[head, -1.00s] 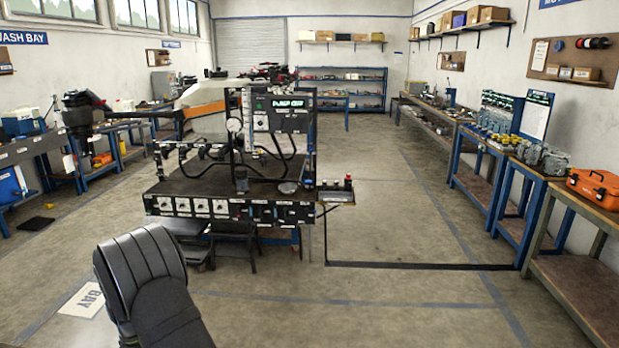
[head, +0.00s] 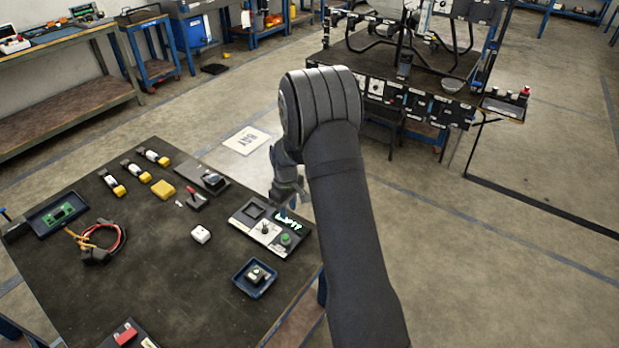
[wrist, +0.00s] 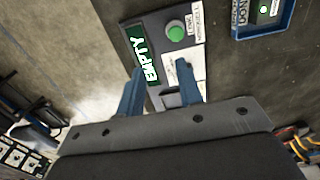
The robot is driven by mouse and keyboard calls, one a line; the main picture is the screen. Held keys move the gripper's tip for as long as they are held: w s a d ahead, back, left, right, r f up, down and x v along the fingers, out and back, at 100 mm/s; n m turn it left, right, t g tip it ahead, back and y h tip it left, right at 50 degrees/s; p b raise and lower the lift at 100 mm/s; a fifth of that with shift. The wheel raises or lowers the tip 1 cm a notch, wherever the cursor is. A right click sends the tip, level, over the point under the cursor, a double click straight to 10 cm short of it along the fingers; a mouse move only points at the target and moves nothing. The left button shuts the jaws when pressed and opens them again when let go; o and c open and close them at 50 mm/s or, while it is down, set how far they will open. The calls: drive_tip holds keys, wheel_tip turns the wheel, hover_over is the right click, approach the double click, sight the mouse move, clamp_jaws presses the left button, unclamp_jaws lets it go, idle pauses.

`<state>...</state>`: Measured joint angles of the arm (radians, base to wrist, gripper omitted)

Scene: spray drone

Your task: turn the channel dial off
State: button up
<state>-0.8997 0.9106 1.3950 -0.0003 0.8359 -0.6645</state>
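The control box (head: 270,228) lies on the dark bench top, near its right edge. It carries a dial on a white plate (head: 265,229), a green button (head: 286,240) and a lit display (head: 288,219). In the wrist view the display (wrist: 144,55) reads EMPTY, and the green button (wrist: 175,32) is beside it. The white plate (wrist: 197,66) is partly covered by the right finger, and its dial is mostly hidden. My gripper (wrist: 160,68) is open, its fingers apart with nothing seen between them. In the head view my gripper (head: 290,190) is beside the box's far end, partly hidden by my arm.
A cable bundle (head: 97,243) is at left. The spray rig (head: 410,75) stands beyond, with open floor between.

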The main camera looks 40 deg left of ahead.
sight(264, 226)
drive_tip(key=s+a+r+m, duration=0.4)
drive_tip(key=a+r+m, duration=0.3)
drive_tip(key=a+m, duration=0.15)
drive_tip(key=shift+m, duration=0.25)
drive_tip(key=f, duration=1.7)
drive_tip(key=shift+w+d+f, duration=0.2)
drive_tip(key=shift+w+f, duration=0.05)
clamp_jaws()
